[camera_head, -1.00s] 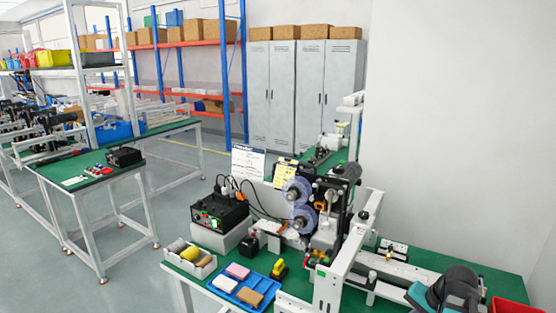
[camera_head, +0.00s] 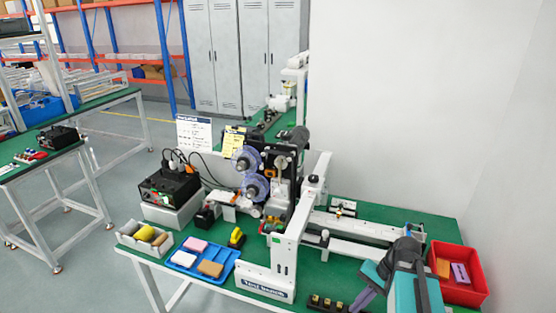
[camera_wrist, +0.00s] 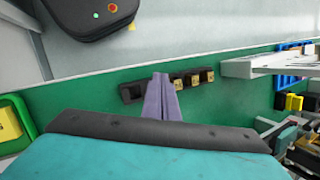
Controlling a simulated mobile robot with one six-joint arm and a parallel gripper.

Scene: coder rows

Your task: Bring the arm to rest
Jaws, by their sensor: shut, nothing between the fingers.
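My gripper (camera_head: 357,303) hangs at the lower right of the head view, at the end of my teal and grey arm, pointing down over the green bench (camera_head: 232,291). In the wrist view my gripper (camera_wrist: 160,76) has its two purple fingers together, with nothing between them. The fingertips overlap a black strip with small brass blocks (camera_wrist: 133,92). That strip also shows at the front of the bench in the head view (camera_head: 314,301). I cannot tell the height of the fingertips above it.
A red bin (camera_head: 471,294) with orange and purple blocks stands right of my arm. A white rail frame (camera_head: 284,255) and a machine with clear reels (camera_head: 256,186) stand to the left. A blue tray (camera_head: 222,277) lies farther left. Floor (camera_head: 90,270) is open at the left.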

